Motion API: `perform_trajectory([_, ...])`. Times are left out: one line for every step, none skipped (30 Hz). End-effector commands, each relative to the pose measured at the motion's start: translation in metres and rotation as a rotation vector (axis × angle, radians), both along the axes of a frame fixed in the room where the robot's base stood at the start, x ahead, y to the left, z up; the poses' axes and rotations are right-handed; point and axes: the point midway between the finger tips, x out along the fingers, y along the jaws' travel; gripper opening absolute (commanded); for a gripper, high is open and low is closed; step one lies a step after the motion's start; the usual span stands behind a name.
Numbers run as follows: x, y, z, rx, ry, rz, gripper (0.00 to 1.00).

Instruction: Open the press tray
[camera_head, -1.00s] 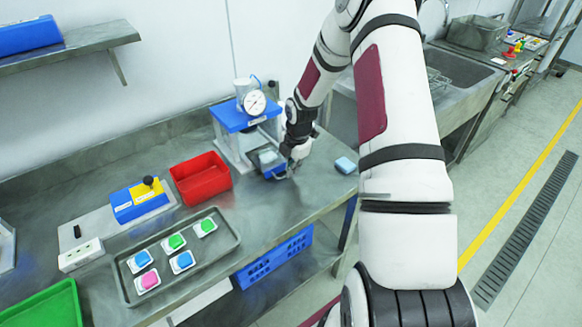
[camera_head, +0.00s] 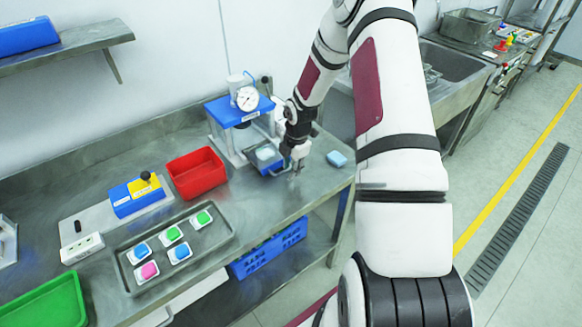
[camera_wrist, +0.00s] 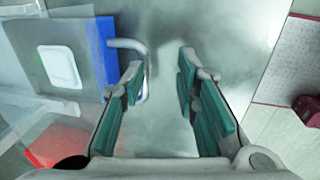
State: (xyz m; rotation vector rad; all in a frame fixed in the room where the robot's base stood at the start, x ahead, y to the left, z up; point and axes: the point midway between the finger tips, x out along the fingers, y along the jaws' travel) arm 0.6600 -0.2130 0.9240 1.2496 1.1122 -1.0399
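The press (camera_head: 240,115) has a blue top and a round dial. Its blue tray (camera_head: 276,166) sticks out at the front of the press, with a pale square piece in it. In the wrist view the tray's blue front edge (camera_wrist: 106,52) and white square (camera_wrist: 60,67) are at the left. A grey bar handle (camera_wrist: 146,62) juts from the tray. My gripper (camera_wrist: 160,78) is open, with bare worktop between its fingers. Its left finger overlaps the handle in the picture; I cannot tell whether they touch. In the head view my gripper (camera_head: 298,165) is just right of the tray.
A light-blue block (camera_head: 337,158) lies on the worktop right of my gripper. A red bin (camera_head: 195,173) stands left of the press. A grey tray (camera_head: 215,245) with several coloured pieces lies front left. The worktop's front edge is close to my gripper.

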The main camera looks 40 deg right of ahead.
Motion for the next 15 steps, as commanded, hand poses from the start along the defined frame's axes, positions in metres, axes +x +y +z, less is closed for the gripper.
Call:
perform_trajectory([-0.001,-0.001,0.006,-0.002,-0.003,0.000,0.28])
perform_trajectory([-0.001,-0.001,0.008,-0.002,-0.004,0.000,0.28])
perform_trajectory([-0.001,-0.001,0.011,-0.003,-0.005,-0.001,0.28])
perform_trajectory([-0.002,-0.001,0.013,-0.003,-0.005,-0.001,0.28])
perform_trajectory([-0.002,-0.001,0.015,-0.003,-0.006,-0.001,0.28])
perform_trajectory([-0.002,-0.001,0.018,-0.003,-0.005,-0.001,0.28])
perform_trajectory([-0.003,-0.001,0.020,-0.003,-0.005,-0.001,0.28])
perform_trajectory([-0.003,-0.001,0.021,-0.003,-0.005,-0.001,0.28])
perform_trajectory([-0.004,-0.001,0.024,-0.003,-0.005,-0.001,0.28])
perform_trajectory([-0.004,-0.001,0.026,-0.003,-0.005,-0.001,0.28])
perform_trajectory([-0.004,-0.001,0.028,-0.003,-0.006,-0.001,0.28])
perform_trajectory([-0.004,-0.001,0.030,-0.003,-0.006,0.000,0.28])
perform_trajectory([-0.005,-0.001,0.032,-0.003,-0.006,0.000,0.28])
perform_trajectory([-0.005,-0.001,0.034,-0.002,-0.006,0.001,0.28])
perform_trajectory([-0.005,-0.001,0.036,-0.003,-0.006,0.000,0.28])
